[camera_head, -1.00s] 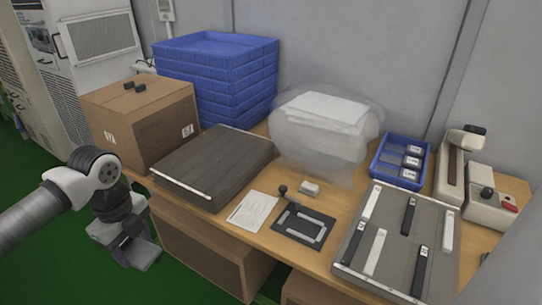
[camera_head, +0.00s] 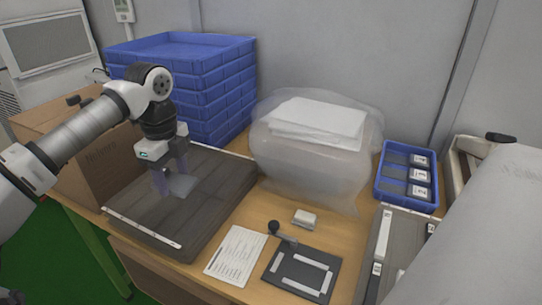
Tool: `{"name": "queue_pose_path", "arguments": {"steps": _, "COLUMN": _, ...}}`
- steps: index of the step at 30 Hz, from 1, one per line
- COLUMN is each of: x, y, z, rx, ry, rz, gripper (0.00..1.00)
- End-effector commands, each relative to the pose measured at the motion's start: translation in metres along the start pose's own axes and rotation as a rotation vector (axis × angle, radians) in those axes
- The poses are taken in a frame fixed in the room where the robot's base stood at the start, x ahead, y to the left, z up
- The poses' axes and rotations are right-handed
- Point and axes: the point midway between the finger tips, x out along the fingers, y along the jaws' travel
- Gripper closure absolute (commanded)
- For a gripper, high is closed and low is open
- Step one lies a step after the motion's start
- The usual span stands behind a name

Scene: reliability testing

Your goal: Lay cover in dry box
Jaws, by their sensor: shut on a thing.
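My gripper (camera_head: 170,176) points down over the dark grey flat box (camera_head: 222,205) at the left of the table. It is shut on a small, pale grey flat piece (camera_head: 183,187), which may be the cover; the fingers partly hide it. I cannot tell whether the piece touches the flat box's surface. No label names the dry box. A small blue tray (camera_head: 381,191) at the back right holds several labelled dark pieces.
Stacked blue crates (camera_head: 215,75) stand behind my arm, beside a cardboard carton (camera_head: 95,160). A plastic-wrapped bundle (camera_head: 310,160) fills the back middle. A paper sheet (camera_head: 237,252) and a black fixture (camera_head: 302,271) lie in front. A large pale surface (camera_head: 480,240) blocks the right foreground.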

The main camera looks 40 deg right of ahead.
Motion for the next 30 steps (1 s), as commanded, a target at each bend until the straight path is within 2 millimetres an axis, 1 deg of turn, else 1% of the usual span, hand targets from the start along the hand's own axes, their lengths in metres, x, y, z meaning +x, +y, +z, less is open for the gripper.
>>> {"name": "queue_pose_path", "arguments": {"steps": 1, "x": -0.002, "y": -0.022, "z": -0.019, "rx": 0.023, "ry": -0.001, "rz": -0.004, "gripper": 0.69}}
{"name": "queue_pose_path", "arguments": {"steps": 3, "x": -0.012, "y": -0.045, "z": -0.043, "rx": 0.043, "ry": 0.0, "rz": -0.003, "gripper": 0.69}}
{"name": "queue_pose_path", "arguments": {"steps": 6, "x": -0.025, "y": -0.07, "z": -0.075, "rx": 0.067, "ry": -0.001, "rz": -0.002, "gripper": 0.69}}
{"name": "queue_pose_path", "arguments": {"steps": 9, "x": -0.036, "y": -0.087, "z": -0.102, "rx": 0.087, "ry": -0.001, "rz": -0.003, "gripper": 0.69}}
{"name": "queue_pose_path", "arguments": {"steps": 12, "x": -0.043, "y": -0.097, "z": -0.121, "rx": 0.099, "ry": 0.0, "rz": -0.001, "gripper": 0.69}}
{"name": "queue_pose_path", "arguments": {"steps": 14, "x": -0.045, "y": -0.1, "z": -0.127, "rx": 0.104, "ry": 0.0, "rz": -0.001, "gripper": 0.69}}
{"name": "queue_pose_path", "arguments": {"steps": 16, "x": -0.043, "y": -0.102, "z": -0.131, "rx": 0.107, "ry": 0.0, "rz": 0.001, "gripper": 0.69}}
{"name": "queue_pose_path", "arguments": {"steps": 17, "x": -0.04, "y": -0.102, "z": -0.132, "rx": 0.108, "ry": 0.001, "rz": 0.002, "gripper": 0.69}}
{"name": "queue_pose_path", "arguments": {"steps": 20, "x": -0.021, "y": -0.102, "z": -0.133, "rx": 0.109, "ry": 0.003, "rz": 0.004, "gripper": 0.69}}
{"name": "queue_pose_path", "arguments": {"steps": 30, "x": 0.069, "y": -0.101, "z": -0.133, "rx": 0.109, "ry": 0.003, "rz": 0.002, "gripper": 0.69}}
